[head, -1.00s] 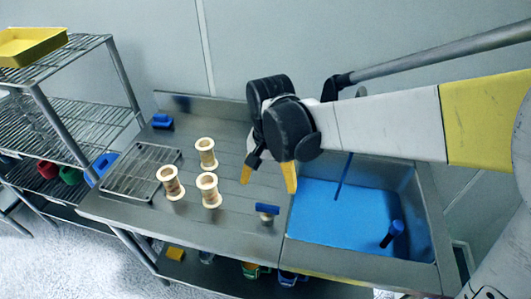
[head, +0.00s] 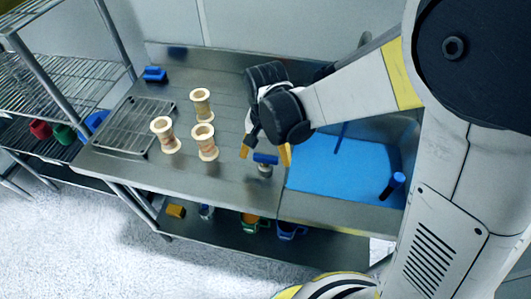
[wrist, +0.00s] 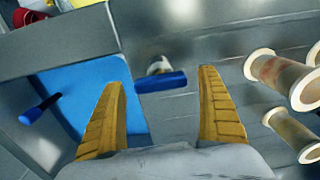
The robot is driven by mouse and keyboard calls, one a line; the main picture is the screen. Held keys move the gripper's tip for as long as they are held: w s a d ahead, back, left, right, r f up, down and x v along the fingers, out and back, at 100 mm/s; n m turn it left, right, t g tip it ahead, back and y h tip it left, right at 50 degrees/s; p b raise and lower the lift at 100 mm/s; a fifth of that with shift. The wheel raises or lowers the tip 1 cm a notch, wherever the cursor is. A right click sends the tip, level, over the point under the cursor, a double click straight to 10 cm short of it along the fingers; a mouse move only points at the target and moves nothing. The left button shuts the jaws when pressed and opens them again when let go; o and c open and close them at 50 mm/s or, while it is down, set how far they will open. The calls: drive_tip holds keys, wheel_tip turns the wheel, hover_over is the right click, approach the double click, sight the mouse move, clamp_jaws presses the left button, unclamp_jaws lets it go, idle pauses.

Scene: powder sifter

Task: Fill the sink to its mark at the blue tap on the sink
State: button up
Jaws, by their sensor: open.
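A blue T-shaped tap handle (head: 265,158) on a pale metal stem stands on the counter beside the sink's left edge. My gripper (head: 265,152) is open above it, yellow fingers pointing down on either side. In the wrist view the handle (wrist: 165,82) shows between the open fingertips; I cannot tell if they touch it. The sink (head: 335,212) holds bright blue water (head: 330,170). A thin blue stream (head: 341,137) runs down into it; its upper end is hidden by my arm. I cannot make out a fill mark.
Three wooden spools, (head: 202,105), (head: 165,135) and (head: 204,141), stand left of my gripper. A wire rack (head: 135,125) and a small blue object (head: 155,74) lie farther left. A wire shelf unit (head: 60,75) stands at the left. Several items sit on the shelf below.

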drive_tip(key=c, duration=1.2)
drive_tip(key=shift+o, duration=0.2)
drive_tip(key=shift+n, duration=0.3)
drive_tip(key=n, duration=0.8)
drive_tip(key=shift+b, duration=0.3)
drive_tip(key=n, duration=0.9)
drive_tip(key=shift+n, duration=0.3)
